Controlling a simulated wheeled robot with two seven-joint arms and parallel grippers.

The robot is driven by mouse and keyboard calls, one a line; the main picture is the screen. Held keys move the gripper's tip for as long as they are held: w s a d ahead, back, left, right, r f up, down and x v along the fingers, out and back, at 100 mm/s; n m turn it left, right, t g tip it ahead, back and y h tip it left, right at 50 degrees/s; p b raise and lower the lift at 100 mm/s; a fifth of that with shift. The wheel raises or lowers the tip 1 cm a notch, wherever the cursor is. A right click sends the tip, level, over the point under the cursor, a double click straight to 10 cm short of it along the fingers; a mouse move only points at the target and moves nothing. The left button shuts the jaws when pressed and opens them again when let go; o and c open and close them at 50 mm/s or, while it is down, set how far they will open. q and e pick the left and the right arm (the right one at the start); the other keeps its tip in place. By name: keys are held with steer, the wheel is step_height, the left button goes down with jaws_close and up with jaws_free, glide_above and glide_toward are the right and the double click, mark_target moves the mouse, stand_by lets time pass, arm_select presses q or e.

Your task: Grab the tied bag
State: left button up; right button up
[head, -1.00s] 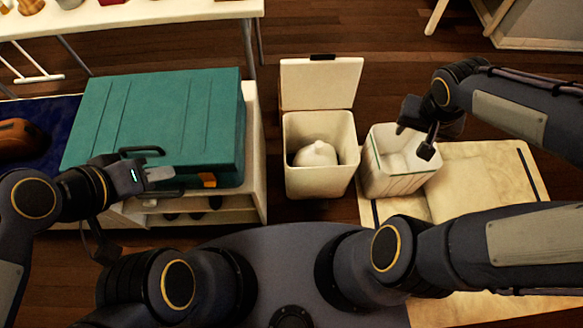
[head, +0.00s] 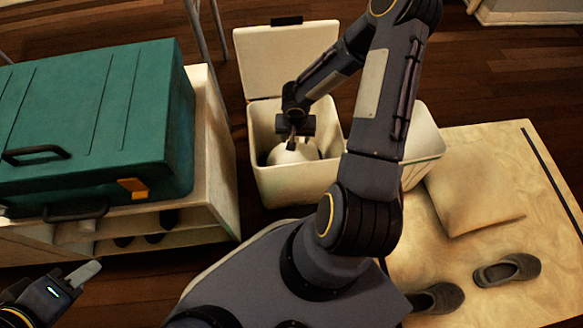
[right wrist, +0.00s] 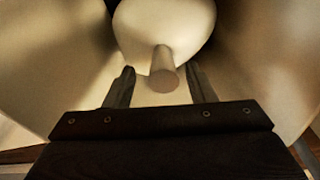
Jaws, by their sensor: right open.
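The tied bag (head: 283,155) is white and rounded and sits inside an open white bin (head: 290,190). In the right wrist view the bag (right wrist: 165,25) shows its knot (right wrist: 163,70) as a short stub pointing toward my gripper. My right gripper (head: 291,143) reaches down into the bin over the bag. In the right wrist view the right gripper (right wrist: 160,76) is open, with a finger on each side of the knot and a gap visible on both sides. My left gripper (head: 88,272) is low at the left, away from the bag; its jaw opening is not clear.
The bin's lid (head: 287,55) stands open at the back. A second white bin (head: 425,145) is partly hidden behind my right arm. A green suitcase (head: 90,110) lies on a shelf unit (head: 215,165) at left. A cushion (head: 470,190) and shoes (head: 507,270) lie at right.

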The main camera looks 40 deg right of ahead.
mark_target(294, 160)
steer(key=f, duration=0.1)
steer(key=f+b, duration=0.1)
steer(key=f, duration=0.2)
steer(key=shift+w+d+f, duration=0.1)
steer(key=shift+w+f, duration=0.05)
steer(key=shift+w, duration=0.25)
steer(key=shift+c, duration=0.2)
jaws_close()
